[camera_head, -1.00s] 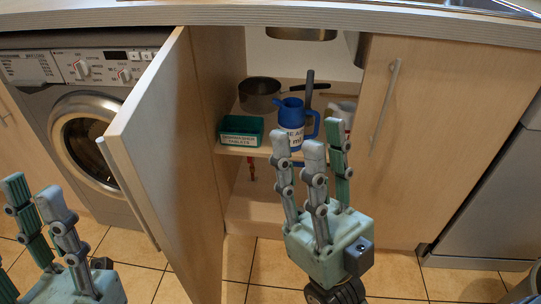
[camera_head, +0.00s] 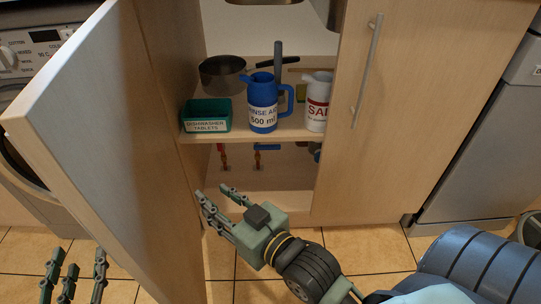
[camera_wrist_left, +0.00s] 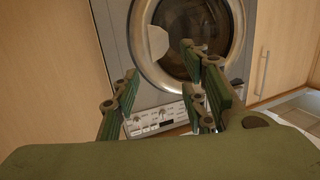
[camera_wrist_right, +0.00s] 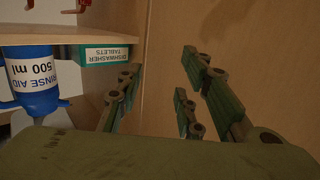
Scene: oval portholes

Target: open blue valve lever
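The blue valve lever (camera_head: 267,147) shows in the head view under the cabinet's shelf, on a pipe with reddish parts. It lies sideways, pointing right. A red-orange valve (camera_head: 223,152) stands to its left. My right gripper (camera_head: 214,190) is at the cabinet opening, below and left of the blue lever, apart from it. Its fingers are spread and empty, also in the right wrist view (camera_wrist_right: 155,85), where the cabinet appears upside down. My left gripper (camera_head: 75,258) is low at the left, open and empty. The left wrist view (camera_wrist_left: 160,85) shows its fingers apart before the washing machine.
The open cabinet door (camera_head: 110,130) stands left of my right gripper. The shelf (camera_head: 290,131) carries a green tablets box (camera_head: 206,116), a blue rinse-aid jug (camera_head: 262,100), a white salt container (camera_head: 316,103) and a pot (camera_head: 222,76). The cabinet floor (camera_head: 285,178) looks mostly clear.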

